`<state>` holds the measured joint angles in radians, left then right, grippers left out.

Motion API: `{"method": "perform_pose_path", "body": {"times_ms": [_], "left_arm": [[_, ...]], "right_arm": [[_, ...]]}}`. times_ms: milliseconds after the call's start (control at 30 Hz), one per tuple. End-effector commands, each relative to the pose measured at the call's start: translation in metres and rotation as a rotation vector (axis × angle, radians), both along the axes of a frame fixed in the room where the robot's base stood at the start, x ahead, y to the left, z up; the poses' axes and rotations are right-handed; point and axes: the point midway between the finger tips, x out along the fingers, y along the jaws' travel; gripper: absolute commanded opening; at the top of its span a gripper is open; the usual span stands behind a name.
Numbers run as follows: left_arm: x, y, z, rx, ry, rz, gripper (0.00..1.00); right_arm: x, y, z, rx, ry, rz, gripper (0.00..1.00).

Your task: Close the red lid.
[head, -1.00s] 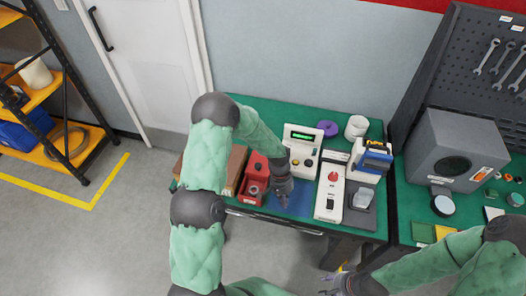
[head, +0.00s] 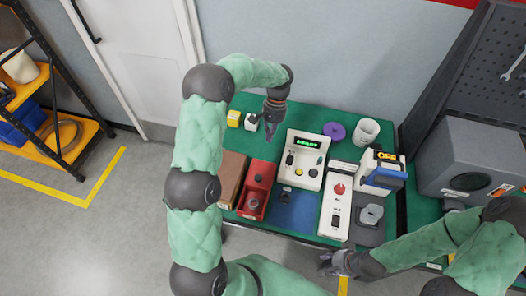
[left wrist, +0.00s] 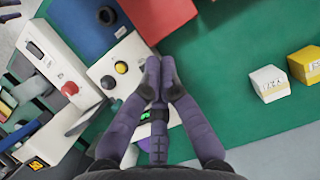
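A red box-shaped fixture (head: 247,213) stands at the front left of the green table, with a dark round part in its front half. Its rear part (head: 263,168) is also red; I cannot tell whether this is a raised lid. The red fixture shows partly at the top of the left wrist view (left wrist: 84,22), cut off by the edge. My left gripper (head: 269,134) hangs over the table's rear left, behind and apart from the fixture. In the left wrist view its fingertips (left wrist: 159,70) are together with nothing between them. My right gripper (head: 328,265) is at the table's front edge, its fingers unclear.
A white tester (head: 297,172) with a green display stands right of the red fixture, and a brown block (head: 232,172) stands left of it. A blue mat (head: 296,213) lies in front of the tester. Yellow (head: 233,118) and white (head: 251,122) blocks sit at the rear left.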

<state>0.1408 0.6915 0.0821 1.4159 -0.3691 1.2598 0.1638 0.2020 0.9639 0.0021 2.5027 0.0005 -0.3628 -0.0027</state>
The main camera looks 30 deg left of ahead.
Motion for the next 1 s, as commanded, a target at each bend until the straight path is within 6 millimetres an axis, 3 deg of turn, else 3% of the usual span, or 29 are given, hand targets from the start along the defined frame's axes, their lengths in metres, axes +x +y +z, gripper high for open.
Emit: {"method": "perform_pose_path", "body": {"times_ms": [167, 667, 1000], "left_arm": [[-0.005, 0.000, -0.013, 0.000, 0.005, -0.001, 0.00], [-0.034, -0.003, -0.099, -0.002, 0.005, -0.001, 0.00], [-0.068, -0.006, -0.100, 0.000, 0.002, -0.001, 0.00]], "right_arm": [[-0.001, 0.000, -0.001, 0.000, 0.002, 0.000, 0.40], [-0.001, 0.000, -0.008, 0.000, 0.001, -0.001, 0.40], [-0.001, 0.000, -0.006, 0.000, 0.001, -0.001, 0.40]]}}
